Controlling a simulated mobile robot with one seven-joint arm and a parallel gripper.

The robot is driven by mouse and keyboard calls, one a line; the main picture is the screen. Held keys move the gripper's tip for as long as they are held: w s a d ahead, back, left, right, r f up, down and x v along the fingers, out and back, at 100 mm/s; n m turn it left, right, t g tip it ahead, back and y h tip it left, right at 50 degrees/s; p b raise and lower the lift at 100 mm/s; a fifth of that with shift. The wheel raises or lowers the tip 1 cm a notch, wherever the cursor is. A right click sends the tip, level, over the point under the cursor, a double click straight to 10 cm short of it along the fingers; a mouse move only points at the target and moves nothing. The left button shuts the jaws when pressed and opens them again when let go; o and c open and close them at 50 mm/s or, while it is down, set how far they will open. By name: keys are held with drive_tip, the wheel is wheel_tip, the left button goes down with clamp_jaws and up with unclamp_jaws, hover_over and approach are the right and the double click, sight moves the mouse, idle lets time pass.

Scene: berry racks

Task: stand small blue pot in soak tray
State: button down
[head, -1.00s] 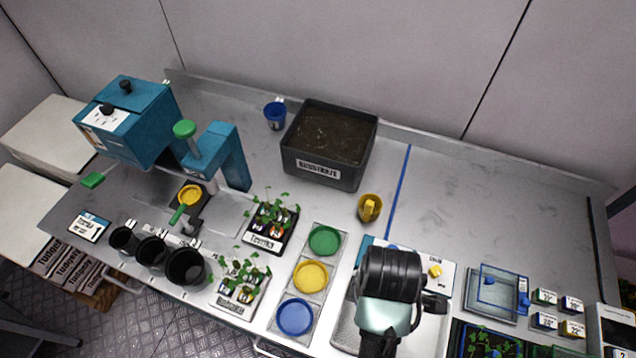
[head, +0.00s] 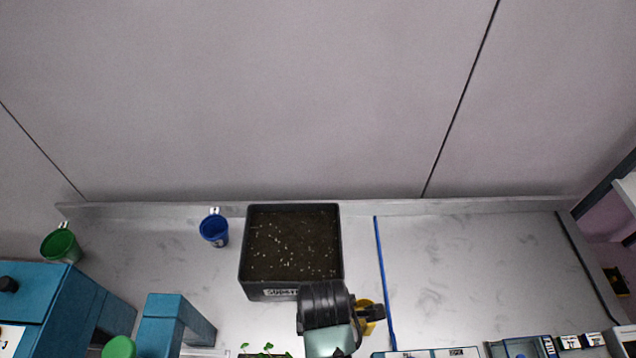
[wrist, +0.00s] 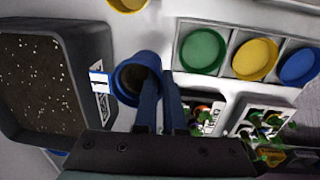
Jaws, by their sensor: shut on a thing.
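A small blue pot (wrist: 126,76) with a dark brown inside is at my gripper's fingertips (wrist: 158,90) in the wrist view. My gripper is shut on its wall, beside the front label of the substrate box. In the head view my gripper (head: 326,312) is in front of that box, and my wrist hides the held pot. A tray (wrist: 228,66) in the wrist view holds green (wrist: 202,50), yellow (wrist: 254,59) and blue (wrist: 299,66) round dishes. I cannot tell whether this is the soak tray.
The black substrate box (head: 246,245) stands at the back. Another blue pot (head: 214,230) and a green pot (head: 60,246) are left of it. A yellow pot (head: 371,313) is right of my gripper. Seedling trays (wrist: 262,125) show in the wrist view. The bench right of the blue line (head: 383,270) is largely clear.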

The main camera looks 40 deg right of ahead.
drive_tip(key=shift+f, duration=2.75)
drive_tip(key=shift+f, duration=0.2)
drive_tip(key=c, duration=1)
unclamp_jaws()
drive_tip(key=shift+r, duration=0.1)
wheel_tip(320, 180, up, 12)
drive_tip(key=shift+s+a, duration=0.25)
drive_tip(key=shift+s, duration=0.05)
